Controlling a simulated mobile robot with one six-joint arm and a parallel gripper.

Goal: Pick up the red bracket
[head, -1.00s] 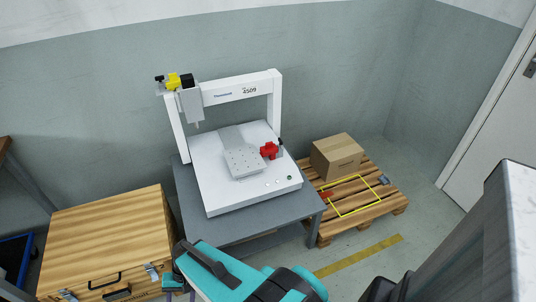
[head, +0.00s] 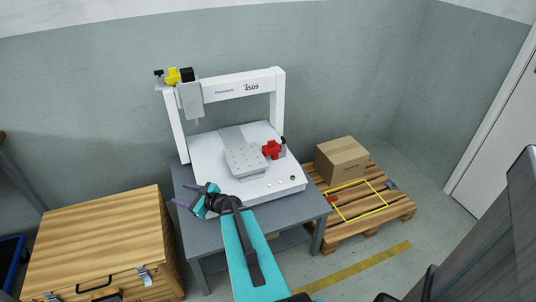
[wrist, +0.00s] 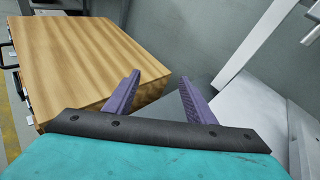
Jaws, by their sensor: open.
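The red bracket (head: 272,149) sits on the right part of the white gantry machine's base, beside the grey perforated plate (head: 246,158). My gripper (head: 192,194) is open and empty at the front left corner of the machine's table, to the left of and nearer than the bracket. Its fingers point left in the head view. In the wrist view, the purple fingers of my gripper (wrist: 160,98) are spread apart with nothing between them. The bracket does not show in the wrist view.
The gantry machine (head: 228,90) stands on a grey table (head: 197,239), with its frame arching over the base. A wooden chest (head: 95,235) is at the left; it also fills much of the wrist view (wrist: 85,60). A pallet (head: 345,232) with a cardboard box (head: 341,160) is at the right.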

